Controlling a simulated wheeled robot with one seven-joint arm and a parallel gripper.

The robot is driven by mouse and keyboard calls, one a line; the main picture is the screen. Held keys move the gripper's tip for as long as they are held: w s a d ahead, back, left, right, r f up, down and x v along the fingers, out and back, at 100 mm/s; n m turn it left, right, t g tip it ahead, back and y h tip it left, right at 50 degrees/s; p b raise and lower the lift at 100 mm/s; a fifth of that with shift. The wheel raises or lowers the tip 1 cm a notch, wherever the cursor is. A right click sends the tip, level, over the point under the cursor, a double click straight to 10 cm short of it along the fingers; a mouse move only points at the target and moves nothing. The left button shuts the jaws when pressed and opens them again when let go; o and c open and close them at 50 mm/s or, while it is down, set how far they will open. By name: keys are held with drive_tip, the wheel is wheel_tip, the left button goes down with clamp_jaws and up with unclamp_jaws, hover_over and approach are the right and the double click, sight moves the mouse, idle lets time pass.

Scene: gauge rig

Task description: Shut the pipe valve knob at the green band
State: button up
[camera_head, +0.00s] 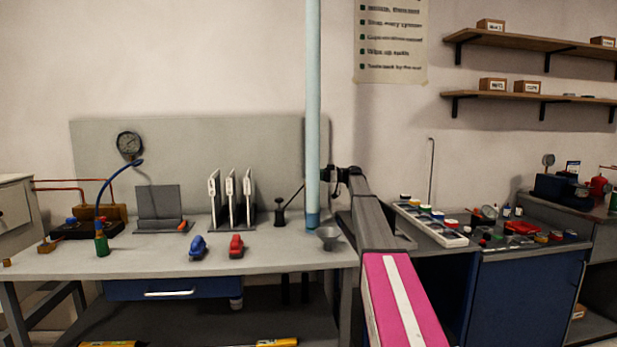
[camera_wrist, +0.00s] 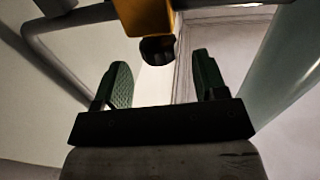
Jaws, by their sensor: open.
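My gripper (camera_wrist: 163,82) is open in the wrist view, with its two dark green fingers apart and nothing between the tips. A yellow part with a dark round end (camera_wrist: 157,48) hangs in from the top edge, just beyond the fingers; I cannot tell whether it is the valve knob. In the head view my gripper (camera_head: 338,182) is a small dark shape at the end of my arm, beside the pale blue upright pipe (camera_head: 313,110). I cannot make out its fingers there. No green band can be made out in either view.
A compartment tray (camera_head: 455,240) lies at right. In the wrist view a grey bent tube (camera_wrist: 45,60) passes left.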

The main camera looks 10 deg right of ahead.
sight(309, 175)
drive_tip(key=shift+w+a, duration=0.15)
drive_tip(key=shift+a, duration=0.8)
drive_tip(key=shift+w+a, duration=0.15)
drive_tip(key=shift+a, duration=0.8)
drive_tip(key=c, duration=0.9)
drive_tip(key=shift+s+t, duration=0.1)
drive_tip(key=shift+t, duration=0.2)
drive_tip(key=shift+m+t, duration=0.7)
drive_tip(key=shift+t, duration=0.1)
drive_tip(key=m+t+h, duration=0.1)
drive_tip(key=t, duration=0.1)
drive_tip(key=m+t+h, duration=0.1)
drive_tip(key=m+t, duration=0.1)
drive_tip(key=shift+s+a+t+h, duration=0.1)
drive_tip(key=shift+s+t+h, duration=0.05)
drive_tip(key=shift+t+h, duration=0.25)
drive_tip(key=m+t+h, duration=0.3)
drive_tip(key=t, duration=0.1)
drive_tip(key=shift+m, duration=0.4)
drive_tip(key=shift+w+m+t+h, duration=0.1)
drive_tip(key=shift+m+t+h, duration=0.7)
drive_tip(key=shift+h, duration=0.5)
drive_tip(key=shift+w+m+t+h, duration=0.1)
drive_tip(key=shift+m+t+h, duration=0.5)
drive_tip(key=shift+m+h, duration=0.55)
drive_tip(key=shift+h, duration=0.45)
